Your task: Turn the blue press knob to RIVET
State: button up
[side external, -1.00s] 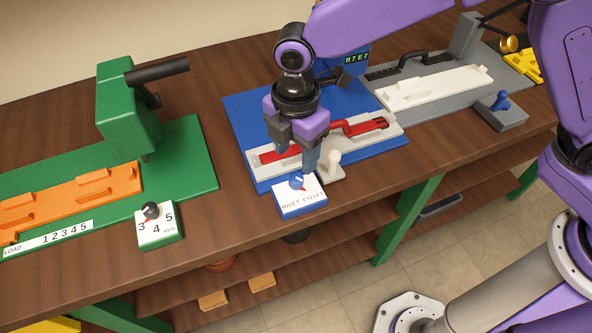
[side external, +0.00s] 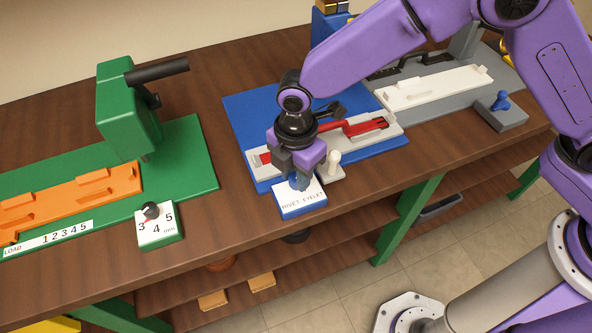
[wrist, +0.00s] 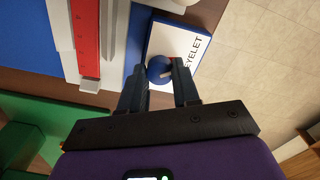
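The blue press knob (wrist: 159,69) sits on a small blue box with a white label plate (side external: 303,203) reading RIVET and EYELET. In the wrist view the EYELET word shows, and the RIVET word is hidden behind a finger. A small pale mark shows on the knob, but I cannot tell which word it points to. My gripper (wrist: 158,72) is pointed down over the box. Its two fingers are apart, one on each side of the knob, with a small gap seen on the left. In the side view my gripper (side external: 297,183) largely hides the knob.
Behind the box is the blue press base (side external: 243,107) with a grey fixture holding a red part (side external: 365,127). A cream peg (side external: 333,160) stands close right of my gripper. A green press (side external: 128,110) with a black knob (side external: 150,211) stands left. Bare wood lies between.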

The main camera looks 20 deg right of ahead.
jog(key=shift+m, duration=0.4)
jog(key=m, duration=0.2)
jog(key=shift+m, duration=0.4)
jog(key=m, duration=0.3)
jog(key=shift+m, duration=0.3)
jog(key=m, duration=0.6)
jog(key=shift+m, duration=0.3)
jog(key=o, duration=1.1)
jog(key=shift+c, duration=0.2)
jog(key=shift+r, duration=0.1)
notch_tip(320, 180, up, 17)
jog(key=shift+r, duration=0.15)
